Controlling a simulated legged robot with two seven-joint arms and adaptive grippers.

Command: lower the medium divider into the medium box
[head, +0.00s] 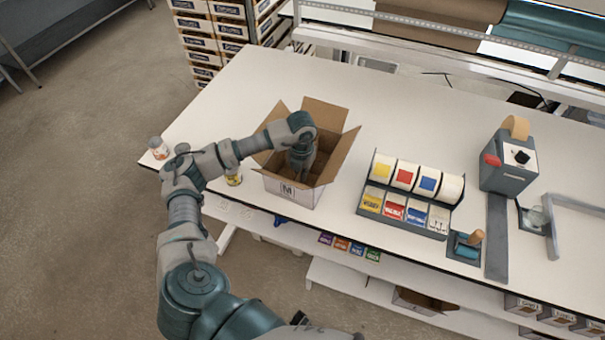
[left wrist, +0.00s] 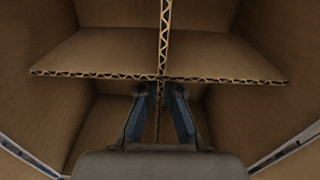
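The medium box (head: 290,191), brown cardboard with an "M" label, stands on the white table with its flaps open. My left gripper reaches down into it in the head view, with its fingertips hidden there. In the left wrist view, the divider (left wrist: 95,75), a cross of corrugated panels, sits inside the box, its panels reaching toward the walls. My left gripper (left wrist: 160,92) is at the middle of the cross. Its fingers stand apart on either side of one panel, with a gap showing. The divider's lower edges are hidden. My right gripper is not in view.
A tape and label rack (head: 405,213) stands right of the box, with a grey machine (head: 509,165) farther right. The table behind the box is clear.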

